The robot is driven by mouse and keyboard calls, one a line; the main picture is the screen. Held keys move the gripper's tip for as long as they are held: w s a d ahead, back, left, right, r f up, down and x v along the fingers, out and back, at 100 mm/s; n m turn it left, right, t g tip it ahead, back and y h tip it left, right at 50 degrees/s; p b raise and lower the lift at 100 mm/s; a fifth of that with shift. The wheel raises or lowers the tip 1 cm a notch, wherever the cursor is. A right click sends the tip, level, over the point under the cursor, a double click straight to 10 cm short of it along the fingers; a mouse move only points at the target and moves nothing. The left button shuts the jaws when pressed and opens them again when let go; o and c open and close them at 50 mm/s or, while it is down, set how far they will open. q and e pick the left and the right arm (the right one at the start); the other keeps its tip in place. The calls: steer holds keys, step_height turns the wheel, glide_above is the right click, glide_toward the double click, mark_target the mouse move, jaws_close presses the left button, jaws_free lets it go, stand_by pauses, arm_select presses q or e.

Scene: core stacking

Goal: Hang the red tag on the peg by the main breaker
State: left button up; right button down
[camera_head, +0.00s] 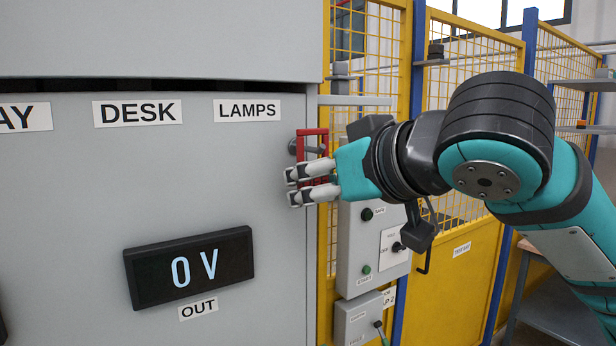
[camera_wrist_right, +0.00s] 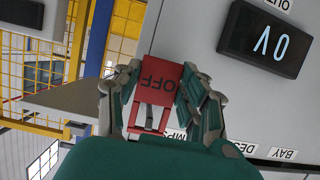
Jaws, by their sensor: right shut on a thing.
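The red tag (camera_head: 312,131) is at the right edge of the grey cabinet front, below the LAMPS label. In the right wrist view its plate (camera_wrist_right: 158,83) reads OFF, with an open loop at one end. A short grey peg (camera_head: 293,146) sticks out of the cabinet there. Its rod shows within the loop's outline, but I cannot tell for sure whether it passes through. My right gripper (camera_head: 291,187) is shut on the tag's plate, just below the peg, and its fingers hide the lower part of the tag. My left gripper is not in view.
A black display (camera_head: 188,267) reading 0 V sits lower on the cabinet (camera_head: 60,200), above an OUT label. A grey control box (camera_head: 355,245) with buttons hangs on the yellow fence (camera_head: 465,290), below and right of my gripper.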

steer(key=s+d+b, duration=0.1)
steer(key=s+d, duration=0.2)
steer(key=s, duration=0.2)
steer(key=shift+d, duration=0.4)
stand_by(0.8)
